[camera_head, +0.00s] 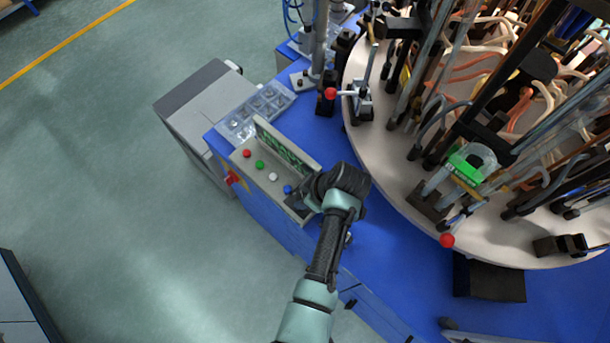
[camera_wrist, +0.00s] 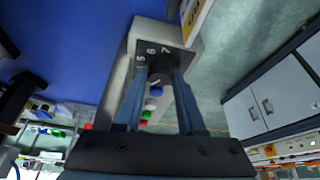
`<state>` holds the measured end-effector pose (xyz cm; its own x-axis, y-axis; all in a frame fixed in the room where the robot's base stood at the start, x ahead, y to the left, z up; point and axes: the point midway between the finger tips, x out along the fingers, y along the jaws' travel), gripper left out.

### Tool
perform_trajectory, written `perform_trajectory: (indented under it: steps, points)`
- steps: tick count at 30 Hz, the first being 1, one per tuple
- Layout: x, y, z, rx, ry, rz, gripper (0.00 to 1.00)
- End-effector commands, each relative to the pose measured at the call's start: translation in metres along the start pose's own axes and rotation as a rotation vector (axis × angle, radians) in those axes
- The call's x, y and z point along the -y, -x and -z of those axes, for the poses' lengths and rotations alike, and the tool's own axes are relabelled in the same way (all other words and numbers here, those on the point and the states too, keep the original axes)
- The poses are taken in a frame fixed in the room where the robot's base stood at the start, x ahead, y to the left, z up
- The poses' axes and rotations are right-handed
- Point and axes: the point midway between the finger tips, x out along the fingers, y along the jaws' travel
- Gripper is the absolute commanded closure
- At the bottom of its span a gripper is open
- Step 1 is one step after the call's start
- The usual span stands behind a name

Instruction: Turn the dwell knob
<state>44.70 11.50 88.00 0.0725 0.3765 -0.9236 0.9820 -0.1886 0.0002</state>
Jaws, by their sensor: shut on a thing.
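The dwell knob (camera_wrist: 160,73) is a dark round knob on a dark dial plate (camera_wrist: 148,50) with white numerals, of which 5, 6 and 7 can be read in the wrist view. My gripper (camera_wrist: 160,76) has its two fingers closed on opposite sides of the knob. In the head view my gripper (camera_head: 301,199) is at the right end of the grey control panel (camera_head: 242,161), and it hides the knob there. The knob's pointer setting cannot be made out clearly.
The panel also carries a red button (camera_head: 247,153), a green button (camera_head: 260,165), a white button (camera_head: 273,177) and a blue button (camera_head: 288,189) beside my gripper. A green screen (camera_head: 285,148) stands behind them. A round turntable (camera_head: 400,190) crowded with fixtures is to the right.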

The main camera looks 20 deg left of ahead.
Motion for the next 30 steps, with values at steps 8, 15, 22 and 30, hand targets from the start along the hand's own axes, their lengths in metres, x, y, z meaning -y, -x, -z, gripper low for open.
perform_trajectory:
  steps: [8, 15, 22, 30]
  points:
    - [0.000, 0.000, -0.001, 0.003, -0.001, -0.001, 0.50]
    - [0.000, 0.000, -0.001, 0.002, -0.002, -0.001, 0.48]
    - [-0.001, 0.010, 0.000, 0.001, -0.002, -0.002, 0.48]
    - [-0.001, 0.058, -0.001, 0.001, -0.001, -0.006, 0.48]
